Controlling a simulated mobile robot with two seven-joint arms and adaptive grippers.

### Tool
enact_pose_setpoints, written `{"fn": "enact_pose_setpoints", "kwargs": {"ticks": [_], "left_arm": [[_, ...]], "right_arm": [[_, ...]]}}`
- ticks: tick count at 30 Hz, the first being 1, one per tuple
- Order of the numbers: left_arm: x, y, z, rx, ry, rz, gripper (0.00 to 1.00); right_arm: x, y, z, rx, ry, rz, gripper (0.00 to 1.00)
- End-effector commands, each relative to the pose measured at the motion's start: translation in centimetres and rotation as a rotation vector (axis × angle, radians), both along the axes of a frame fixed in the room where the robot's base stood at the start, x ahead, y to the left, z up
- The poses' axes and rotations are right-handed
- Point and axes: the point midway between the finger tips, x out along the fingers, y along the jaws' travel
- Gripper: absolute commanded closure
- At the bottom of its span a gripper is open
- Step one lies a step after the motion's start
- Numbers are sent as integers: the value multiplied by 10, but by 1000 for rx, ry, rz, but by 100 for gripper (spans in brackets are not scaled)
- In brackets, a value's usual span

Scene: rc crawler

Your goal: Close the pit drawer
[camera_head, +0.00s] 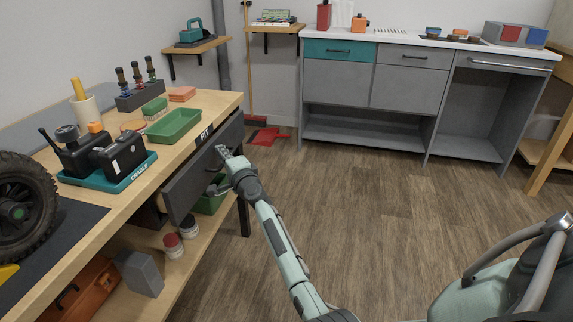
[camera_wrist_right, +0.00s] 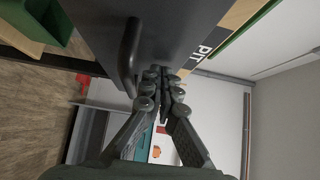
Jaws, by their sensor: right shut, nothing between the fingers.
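The pit drawer (camera_head: 190,188) is under the left workbench, below the black PIT label (camera_head: 205,135). Its dark grey front stands out from the bench, so it is at least partly open. In the right wrist view the drawer front (camera_wrist_right: 100,25) fills the upper left, with its black bar handle (camera_wrist_right: 129,58). My right gripper (camera_head: 222,152) is at the drawer front, its fingers shut and empty. In the right wrist view the fingertips (camera_wrist_right: 164,82) are beside the handle; whether they touch the front is unclear. My left gripper is not in view.
The workbench (camera_head: 222,102) holds a green tray (camera_head: 174,126), a teal cradle (camera_head: 107,180) and a large wheel (camera_head: 22,210). Jars (camera_head: 172,245) and a green bin (camera_head: 212,202) are below. Grey cabinets (camera_head: 410,90) stand at the back.

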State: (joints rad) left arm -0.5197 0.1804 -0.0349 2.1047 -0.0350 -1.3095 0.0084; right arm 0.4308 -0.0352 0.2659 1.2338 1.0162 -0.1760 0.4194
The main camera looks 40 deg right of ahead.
Motion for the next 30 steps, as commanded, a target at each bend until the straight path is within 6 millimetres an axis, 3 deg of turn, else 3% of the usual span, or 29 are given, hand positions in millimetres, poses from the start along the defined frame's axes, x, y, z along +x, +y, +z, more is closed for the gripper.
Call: {"fn": "enact_pose_setpoints", "kwargs": {"ticks": [10,30], "left_arm": [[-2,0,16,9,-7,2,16],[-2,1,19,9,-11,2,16]], "right_arm": [[23,19,-1,0,1,0,100],[27,25,2,1,-2,7,100]]}}
